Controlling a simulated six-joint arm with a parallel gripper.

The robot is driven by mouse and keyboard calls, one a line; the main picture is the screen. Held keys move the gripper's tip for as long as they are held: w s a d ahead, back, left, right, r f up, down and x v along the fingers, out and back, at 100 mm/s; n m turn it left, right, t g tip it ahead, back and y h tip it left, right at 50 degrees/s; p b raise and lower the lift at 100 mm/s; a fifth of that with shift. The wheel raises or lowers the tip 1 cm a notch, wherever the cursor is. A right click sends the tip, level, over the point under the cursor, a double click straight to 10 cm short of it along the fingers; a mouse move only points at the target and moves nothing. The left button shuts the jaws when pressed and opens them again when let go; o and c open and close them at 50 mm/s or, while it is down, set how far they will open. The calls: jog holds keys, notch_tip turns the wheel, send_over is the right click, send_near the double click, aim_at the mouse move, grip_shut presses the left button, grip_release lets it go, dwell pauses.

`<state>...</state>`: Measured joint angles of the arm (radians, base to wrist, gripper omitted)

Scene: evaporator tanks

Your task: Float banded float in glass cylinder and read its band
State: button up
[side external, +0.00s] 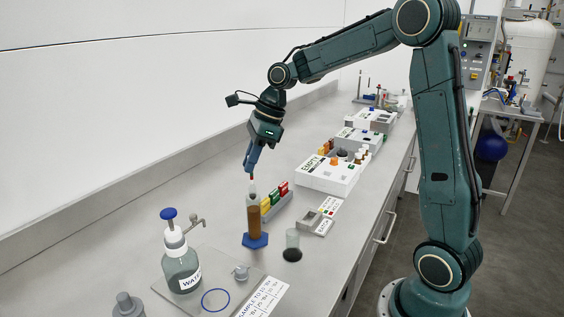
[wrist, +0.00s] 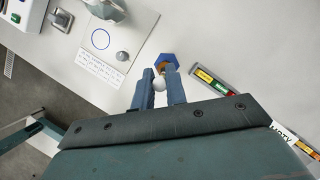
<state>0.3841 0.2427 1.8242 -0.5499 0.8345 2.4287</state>
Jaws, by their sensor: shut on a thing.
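The glass cylinder (side external: 254,222) stands upright on a blue six-sided base and holds brown liquid. The base also shows in the wrist view (wrist: 168,60). My gripper (side external: 250,170) points down above the cylinder and is shut on the banded float. In the wrist view a white rounded part of the float (wrist: 159,84) shows between my fingers (wrist: 160,88). The float's bands are not readable.
A rack of coloured blocks (side external: 274,200) stands close behind the cylinder. A small glass with a dark base (side external: 292,246) is at its right. A water bottle (side external: 181,262) stands on a tray in front. A white box marked EMPTY (side external: 330,176) is farther back.

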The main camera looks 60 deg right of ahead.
aim_at(253, 193)
jog(key=shift+f, duration=3.7)
jog(key=shift+s+f, duration=0.15)
jog(key=shift+f, duration=0.75)
grip_shut()
jog(key=shift+a, duration=0.1)
jog(key=o, duration=0.7)
grip_release()
jog(key=shift+r, duration=0.1)
jog(key=shift+t, duration=0.3)
jog(key=v, duration=0.5)
jog(key=w+v, duration=0.1)
jog(key=v, duration=0.9)
jog(key=shift+w+r, duration=0.2)
jog(key=shift+r, duration=0.2)
